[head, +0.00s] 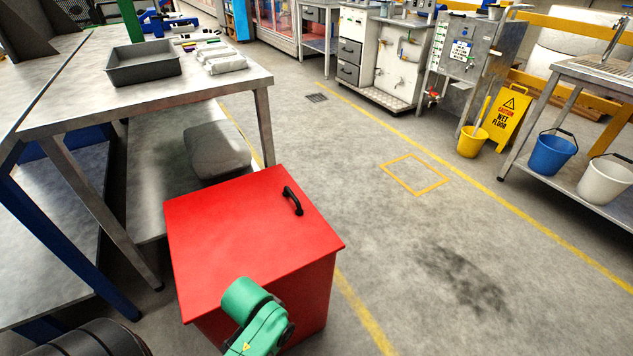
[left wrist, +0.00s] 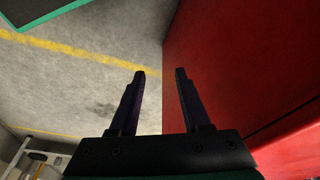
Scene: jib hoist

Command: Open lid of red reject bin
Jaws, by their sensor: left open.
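The red reject bin (head: 300,300) stands on the floor in the lower middle of the head view. Its flat red lid (head: 235,240) lies shut on top. A black bar handle (head: 292,201) sits near the lid's far right edge. My left gripper (left wrist: 160,73) shows in the left wrist view, with its two dark fingers apart and nothing between them. A red bin surface (left wrist: 240,65) fills the right of that view, beside and beyond the right finger. The left gripper is not visible in the head view. My right gripper is in neither view.
A steel table (head: 190,98) with a grey tray (head: 143,66) stands left of the bin. A grey sack (head: 217,150) lies on its lower shelf. Right of the bin, the concrete floor is open. A yellow bucket (head: 472,142) and wet floor sign (head: 511,115) stand farther off.

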